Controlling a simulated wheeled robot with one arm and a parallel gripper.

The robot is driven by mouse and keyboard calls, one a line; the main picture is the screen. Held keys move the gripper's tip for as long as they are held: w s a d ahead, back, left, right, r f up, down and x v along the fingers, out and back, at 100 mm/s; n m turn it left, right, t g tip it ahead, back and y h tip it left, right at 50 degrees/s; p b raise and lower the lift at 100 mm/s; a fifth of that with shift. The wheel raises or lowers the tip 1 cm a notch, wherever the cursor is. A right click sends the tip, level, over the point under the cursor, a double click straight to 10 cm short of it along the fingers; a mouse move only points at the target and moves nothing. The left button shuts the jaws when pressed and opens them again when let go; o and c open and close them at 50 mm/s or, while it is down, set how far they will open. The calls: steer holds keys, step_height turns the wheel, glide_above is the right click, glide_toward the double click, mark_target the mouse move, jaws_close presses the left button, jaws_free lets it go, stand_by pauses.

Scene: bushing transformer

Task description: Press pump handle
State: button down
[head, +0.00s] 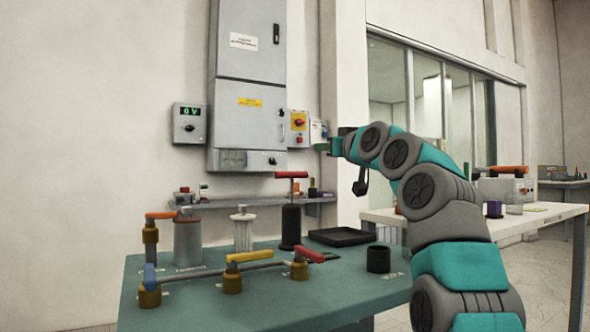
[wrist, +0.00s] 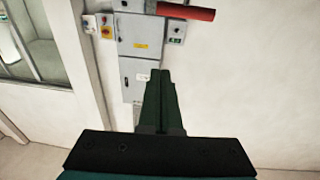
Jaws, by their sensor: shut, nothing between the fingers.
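The pump in the head view is a dark upright cylinder (head: 291,224) with a thin rod and a red T-shaped handle (head: 291,175) raised on top. It stands at the back of the green table. My gripper (head: 319,147) is up and to the right of the handle in the head view, and looks apart from it. In the wrist view my gripper (wrist: 160,76) has its dark green fingers closed together and empty. The red bar of the handle (wrist: 186,11) shows at the top edge of the wrist view, beyond the fingertips and slightly right. The pump body is hidden there.
A pipe with yellow (head: 248,257) and red (head: 308,254) valve levers runs along the table (head: 200,313). A grey canister (head: 188,242), a white ribbed insulator (head: 243,230), a black tray (head: 341,237) and a black cup (head: 378,259) stand near. A grey cabinet (head: 246,115) hangs behind.

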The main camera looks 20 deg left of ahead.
steer(key=shift+s+a+f+n+g+y, duration=0.3)
steer(key=shift+s+a+f+g+y, duration=0.1)
steer(key=shift+s+a+f+y, duration=0.5)
steer(key=r+p, duration=0.2)
steer(key=p, duration=0.6)
glide_above(291, 187)
steer(key=shift+s+d+f+b, duration=0.15)
steer(key=shift+d+f+b, duration=0.1)
steer(key=shift+f+b, duration=0.5)
steer(key=shift+s+d+f+b, duration=0.2)
steer(key=shift+f+b, duration=0.5)
steer(key=shift+f, duration=0.1)
steer(key=shift+s+d+f+b, duration=0.15)
steer(key=shift+d+f+b, duration=0.1)
steer(key=shift+f+b, duration=0.5)
steer(key=shift+f, duration=0.1)
